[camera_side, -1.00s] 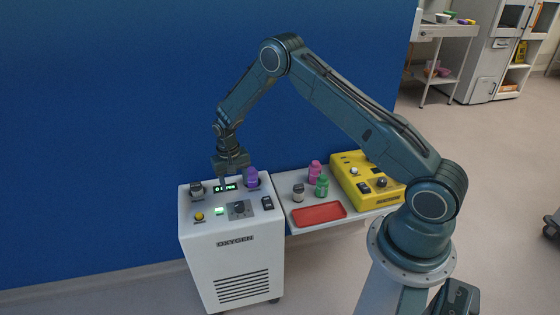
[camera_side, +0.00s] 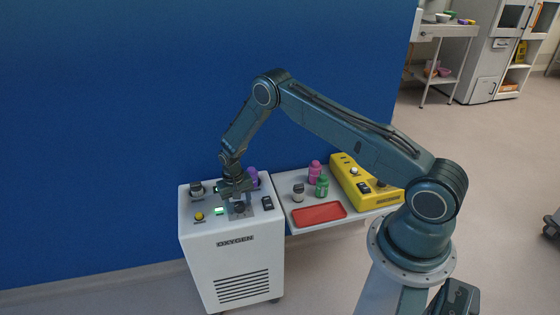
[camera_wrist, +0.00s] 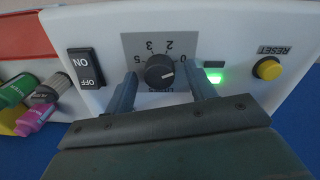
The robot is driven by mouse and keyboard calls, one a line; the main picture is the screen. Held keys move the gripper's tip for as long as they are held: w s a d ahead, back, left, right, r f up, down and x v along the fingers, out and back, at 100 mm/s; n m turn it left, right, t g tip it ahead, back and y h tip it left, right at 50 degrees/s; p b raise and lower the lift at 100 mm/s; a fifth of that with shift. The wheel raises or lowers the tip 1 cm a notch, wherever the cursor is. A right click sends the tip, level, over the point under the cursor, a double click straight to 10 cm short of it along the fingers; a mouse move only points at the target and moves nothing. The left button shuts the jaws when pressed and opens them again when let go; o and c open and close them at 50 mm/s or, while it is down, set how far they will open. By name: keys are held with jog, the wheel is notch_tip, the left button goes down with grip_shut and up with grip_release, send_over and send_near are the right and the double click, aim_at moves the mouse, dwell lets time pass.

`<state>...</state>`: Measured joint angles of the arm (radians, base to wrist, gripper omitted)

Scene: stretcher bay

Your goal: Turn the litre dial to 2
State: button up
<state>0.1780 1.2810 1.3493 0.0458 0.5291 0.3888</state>
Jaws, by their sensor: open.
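The litre dial (camera_wrist: 159,72) is a round black knob on a grey plate (camera_wrist: 130,44) marked 0, 2, 3 and 5, which reads upside down in the wrist view. Its pale pointer line faces right, on the 0 side. My gripper (camera_wrist: 161,86) is open, with one finger on each side of the dial and visible gaps to it. In the side view my gripper (camera_side: 238,199) is low over the oxygen unit (camera_side: 234,262), and the dial is partly hidden there.
An ON/OFF switch (camera_wrist: 85,68) is left of the dial in the wrist view. A lit green lamp (camera_wrist: 215,78) and yellow reset button (camera_wrist: 268,68) are right. A side shelf holds bottles, a red tray (camera_side: 319,214) and a yellow box (camera_side: 365,180).

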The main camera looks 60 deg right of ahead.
jog(key=c, duration=1)
jog(key=shift+o, duration=0.2)
jog(key=shift+n, duration=0.4)
jog(key=n, duration=0.4)
jog(key=shift+n, duration=2)
jog(key=o, duration=1)
jog(key=shift+c, duration=0.2)
